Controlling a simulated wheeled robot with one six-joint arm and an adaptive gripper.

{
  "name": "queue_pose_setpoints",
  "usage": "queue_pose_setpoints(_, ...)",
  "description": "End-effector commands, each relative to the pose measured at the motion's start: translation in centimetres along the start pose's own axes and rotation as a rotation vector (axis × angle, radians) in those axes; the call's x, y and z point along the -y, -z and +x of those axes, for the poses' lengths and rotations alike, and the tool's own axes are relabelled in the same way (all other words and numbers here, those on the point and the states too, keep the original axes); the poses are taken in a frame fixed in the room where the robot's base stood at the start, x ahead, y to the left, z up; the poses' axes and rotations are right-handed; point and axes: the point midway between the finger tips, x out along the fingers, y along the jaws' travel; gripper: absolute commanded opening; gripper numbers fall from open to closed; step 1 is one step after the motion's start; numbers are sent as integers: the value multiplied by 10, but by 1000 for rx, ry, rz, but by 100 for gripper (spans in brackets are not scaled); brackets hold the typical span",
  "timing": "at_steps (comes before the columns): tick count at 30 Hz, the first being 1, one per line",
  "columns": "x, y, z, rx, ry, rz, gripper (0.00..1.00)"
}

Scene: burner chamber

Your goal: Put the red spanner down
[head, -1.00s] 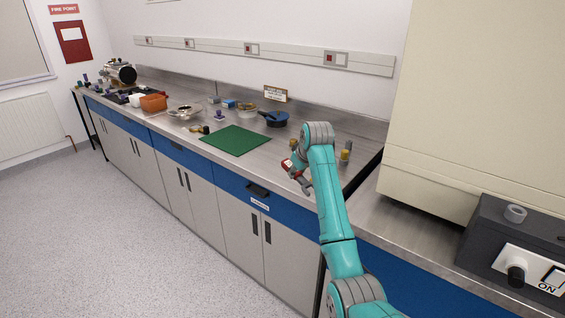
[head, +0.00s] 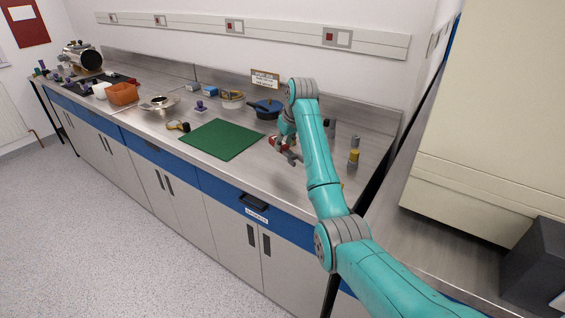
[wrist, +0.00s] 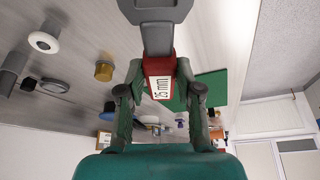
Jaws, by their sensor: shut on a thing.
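The red spanner (wrist: 159,68) is in my gripper (wrist: 158,92), with a white "25 mm" label on its red part and a grey metal head reaching out at the top of the wrist view. My gripper is shut on it, one finger on each side. In the head view, my gripper (head: 287,150) is over the steel bench, just right of the green mat (head: 222,139). A bit of the spanner's red (head: 273,141) shows there, most of it hidden by the gripper. I cannot tell whether the spanner touches the bench.
A yellow and grey object (head: 354,156) stands right of my gripper. A blue pan (head: 267,108) and a small sign (head: 265,78) are behind. A metal bowl (head: 158,103) and orange container (head: 122,94) stand further left. The green mat is bare.

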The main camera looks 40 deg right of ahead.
Motion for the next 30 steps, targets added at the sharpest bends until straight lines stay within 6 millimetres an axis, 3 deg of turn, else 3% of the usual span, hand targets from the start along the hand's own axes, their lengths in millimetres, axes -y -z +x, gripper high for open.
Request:
queue_pose_setpoints(4,0,-11,25,1,0,0,0)
queue_pose_setpoints(16,0,-27,65,-1,-1,0,0)
queue_pose_setpoints(26,0,-29,71,-2,-1,-1,0)
queue_pose_setpoints(27,0,-30,72,-1,-1,0,40)
queue_pose_setpoints(30,0,-30,72,-1,-1,-1,60)
